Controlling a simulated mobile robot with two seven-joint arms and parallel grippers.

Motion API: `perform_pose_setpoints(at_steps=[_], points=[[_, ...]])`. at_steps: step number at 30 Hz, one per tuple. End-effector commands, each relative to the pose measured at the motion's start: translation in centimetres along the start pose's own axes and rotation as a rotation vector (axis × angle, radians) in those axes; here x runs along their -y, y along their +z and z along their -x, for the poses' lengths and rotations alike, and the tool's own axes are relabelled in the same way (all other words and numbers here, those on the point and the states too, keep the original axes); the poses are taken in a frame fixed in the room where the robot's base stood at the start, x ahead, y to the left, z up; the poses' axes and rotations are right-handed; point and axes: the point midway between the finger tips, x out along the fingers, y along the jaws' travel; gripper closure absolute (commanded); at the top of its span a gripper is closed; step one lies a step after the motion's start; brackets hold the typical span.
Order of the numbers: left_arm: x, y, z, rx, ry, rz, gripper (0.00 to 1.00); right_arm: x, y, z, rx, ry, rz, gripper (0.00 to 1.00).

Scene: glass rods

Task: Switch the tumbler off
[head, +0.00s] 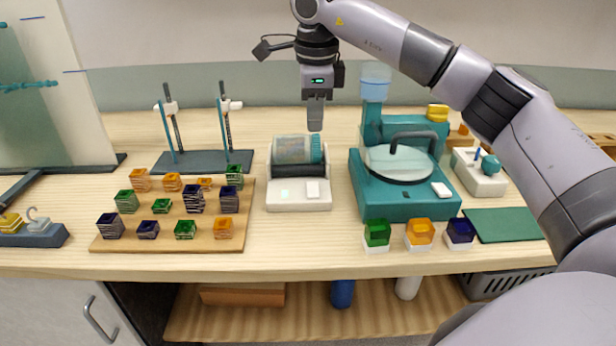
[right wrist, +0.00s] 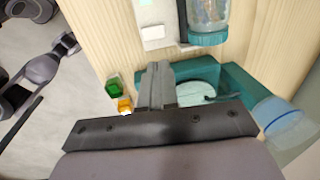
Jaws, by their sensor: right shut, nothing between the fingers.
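The tumbler stands in the middle of the bench, a white base (head: 284,205) with a clear, teal-capped jar (head: 290,150) lying across its rear. On the base's front are a small lit panel (head: 285,194) and a white rocker switch (head: 312,189). My right gripper (head: 315,128) is shut and empty, pointing down above and near the right end of the jar, apart from the switch. In the right wrist view, the closed fingers (right wrist: 158,68) are below the jar (right wrist: 208,18) and the white switch (right wrist: 153,32). My left gripper is not in view.
A teal machine (head: 370,200) with a round plate stands close right of the tumbler. A wooden board (head: 165,243) with several coloured glass stacks lies to the left, before a rod stand (head: 200,160). Several glass cubes (head: 377,232) sit front right. Bench in front of the tumbler is clear.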

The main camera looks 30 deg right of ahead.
Motion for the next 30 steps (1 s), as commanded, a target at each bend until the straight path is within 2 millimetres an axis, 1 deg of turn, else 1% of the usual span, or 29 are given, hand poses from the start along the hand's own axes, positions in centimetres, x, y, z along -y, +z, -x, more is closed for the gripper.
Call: perform_pose_setpoints(at_steps=[7,11,14,21,24,27,30], points=[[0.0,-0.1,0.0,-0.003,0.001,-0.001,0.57,0.0,0.0,-0.4,-0.001,0.001,0.0,1.0],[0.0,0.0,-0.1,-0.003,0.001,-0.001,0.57,-0.1,0.0,-1.9,-0.002,0.003,0.001,1.0],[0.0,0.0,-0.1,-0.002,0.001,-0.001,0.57,-0.1,0.0,-3.7,-0.003,0.004,0.0,1.0],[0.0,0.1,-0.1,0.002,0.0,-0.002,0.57,-0.1,0.0,-8.9,-0.002,0.004,0.0,1.0],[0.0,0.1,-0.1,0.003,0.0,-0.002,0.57,-0.1,0.0,-10.8,-0.003,0.003,0.0,1.0],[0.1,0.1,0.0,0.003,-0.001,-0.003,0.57,-0.1,0.0,-12.2,-0.002,0.002,0.001,1.0],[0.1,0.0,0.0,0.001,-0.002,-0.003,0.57,-0.1,0.0,-13.2,-0.001,0.002,0.001,1.0]])
